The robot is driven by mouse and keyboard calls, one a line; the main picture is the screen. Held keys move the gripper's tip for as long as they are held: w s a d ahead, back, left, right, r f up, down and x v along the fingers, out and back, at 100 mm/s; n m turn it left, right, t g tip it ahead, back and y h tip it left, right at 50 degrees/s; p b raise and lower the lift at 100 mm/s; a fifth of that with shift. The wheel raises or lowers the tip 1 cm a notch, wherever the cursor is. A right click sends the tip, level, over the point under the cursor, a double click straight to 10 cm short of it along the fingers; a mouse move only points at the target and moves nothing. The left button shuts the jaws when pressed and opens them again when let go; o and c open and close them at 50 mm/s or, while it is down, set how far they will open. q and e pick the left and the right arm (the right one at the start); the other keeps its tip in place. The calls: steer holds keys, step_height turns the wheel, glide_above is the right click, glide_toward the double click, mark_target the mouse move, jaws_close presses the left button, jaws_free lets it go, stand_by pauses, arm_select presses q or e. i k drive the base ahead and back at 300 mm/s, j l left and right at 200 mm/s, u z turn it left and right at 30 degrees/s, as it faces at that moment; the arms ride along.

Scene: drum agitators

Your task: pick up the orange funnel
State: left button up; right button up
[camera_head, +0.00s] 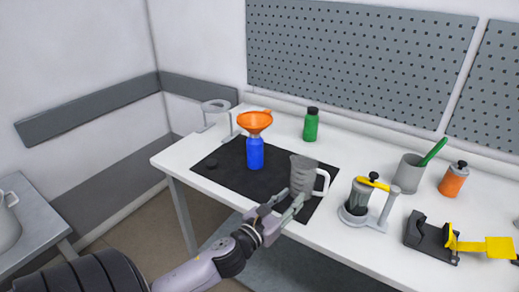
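The orange funnel (254,121) sits in the mouth of a blue bottle (255,153), which stands upright on a black mat (225,169) on the white table. My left gripper (286,202) is at the front edge of the mat, to the right of the funnel and nearer to me. Its two fingers are apart and I see nothing between them. The fingertips are close to a clear measuring jug (303,175); I cannot tell whether they touch it. My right gripper is not in view.
A green bottle (311,125) stands behind the mat. A clear lidded vessel on a stand (356,198), a grey cup (408,173), an orange bottle (453,180) and a black and yellow device (430,238) stand to the right. The mat's left part is mostly free.

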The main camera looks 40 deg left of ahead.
mark_target(254, 122)
steer(key=u, duration=1.4)
